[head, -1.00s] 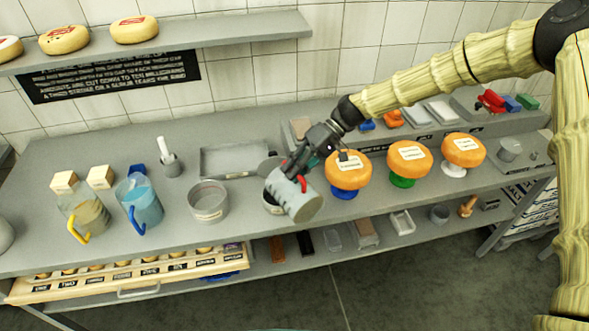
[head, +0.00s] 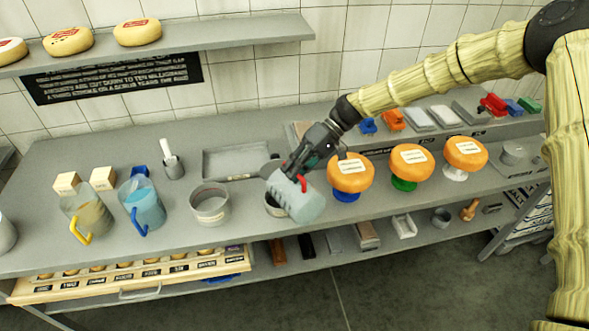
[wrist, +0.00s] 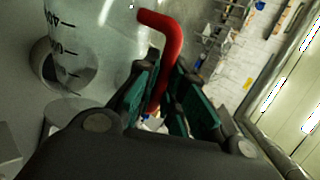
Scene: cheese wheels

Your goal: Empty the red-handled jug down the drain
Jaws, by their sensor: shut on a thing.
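My gripper (head: 296,172) is shut on the red handle (wrist: 167,45) of a clear jug (head: 302,203). The jug is held strongly tilted above the front of the grey bench. In the wrist view the jug (wrist: 105,40) shows dark measuring marks on its wall, and the green finger pads sit on both sides of the handle. A round grey-rimmed opening (head: 272,209), perhaps the drain, lies beneath the jug's left end and is partly hidden by it. I cannot tell how much liquid is in the jug, and no stream is visible.
A round grey pot (head: 210,205), a blue-handled jug (head: 143,205) and a yellow-handled jug (head: 88,215) stand to the left. Orange cheese wheels on stands, the nearest on a blue one (head: 350,173), are close on the right. A shallow tray (head: 235,162) lies behind.

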